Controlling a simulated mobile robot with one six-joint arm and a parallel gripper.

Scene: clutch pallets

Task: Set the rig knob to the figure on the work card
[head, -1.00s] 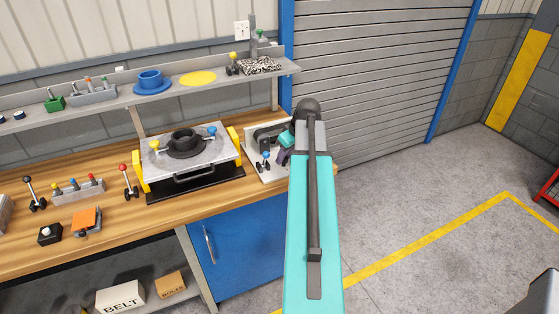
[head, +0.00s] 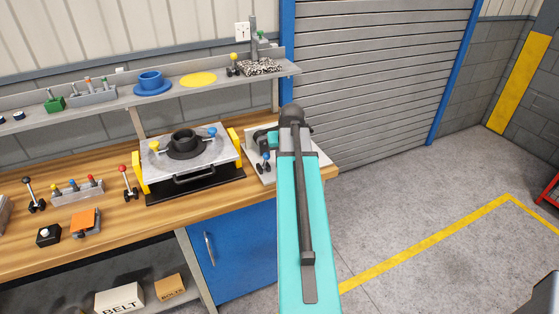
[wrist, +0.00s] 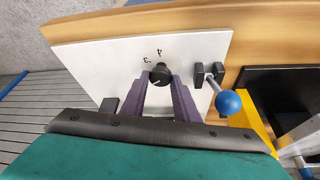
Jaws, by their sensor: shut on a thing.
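The rig is a white panel (wrist: 90,50) lying on the bench; its left part shows beside my arm in the head view (head: 252,166). The black knob (wrist: 160,74) stands on it. The figures 3 and 4 are printed close to the knob, turned over in the wrist view; other marks are hidden. My gripper (wrist: 160,82) has its purple fingers closed on both sides of the knob. In the head view my arm hides the knob. I cannot make out a work card in either view.
A lever with a blue ball (wrist: 229,102) stands on the panel close to the fingers. A fixture plate with yellow sides (head: 213,158) is to the left on the bench. A shelf (head: 120,98) with several items runs above. The floor at right is open.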

